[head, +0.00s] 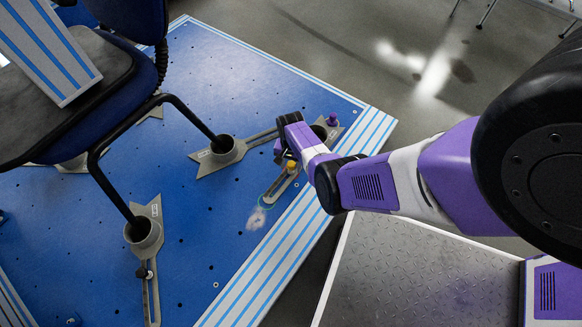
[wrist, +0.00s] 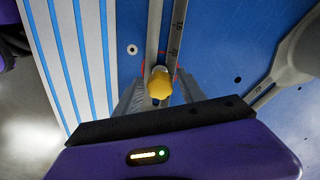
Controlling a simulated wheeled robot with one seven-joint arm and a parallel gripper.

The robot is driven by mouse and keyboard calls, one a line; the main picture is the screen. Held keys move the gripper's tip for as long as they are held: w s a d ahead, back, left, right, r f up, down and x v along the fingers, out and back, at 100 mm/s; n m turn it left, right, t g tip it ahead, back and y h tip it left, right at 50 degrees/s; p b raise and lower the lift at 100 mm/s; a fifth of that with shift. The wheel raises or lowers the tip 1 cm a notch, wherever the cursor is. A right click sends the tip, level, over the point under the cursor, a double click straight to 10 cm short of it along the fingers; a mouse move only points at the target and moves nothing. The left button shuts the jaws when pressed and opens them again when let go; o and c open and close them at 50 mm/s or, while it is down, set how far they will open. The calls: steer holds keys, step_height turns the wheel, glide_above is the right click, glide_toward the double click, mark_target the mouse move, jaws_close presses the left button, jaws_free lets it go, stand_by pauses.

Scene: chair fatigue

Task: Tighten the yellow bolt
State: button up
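The yellow bolt (head: 292,167) stands on a slotted grey metal bar on the blue platform, near its striped edge. In the wrist view the yellow bolt (wrist: 159,84) is in the middle, over the bar's slot. My gripper (wrist: 160,74) has one grey finger on each side of the bolt, with what looks like a narrow gap at each side. I cannot see firm contact. In the head view my gripper (head: 284,155) is over the bar at the bolt, partly hidden by my purple wrist.
A chair with black legs (head: 112,185) stands at the left, its feet in grey cups (head: 222,149) on the blue platform (head: 190,225). A purple knob (head: 332,119) is just behind my wrist. The striped edge (head: 270,255) runs along the right; a slotted bar (wrist: 152,35) passes under the bolt.

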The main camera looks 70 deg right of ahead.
stand_by(0.3)
steer(key=n, duration=0.3)
steer(key=shift+n, duration=0.3)
steer(key=n, duration=0.4)
stand_by(0.4)
steer(key=n, duration=0.4)
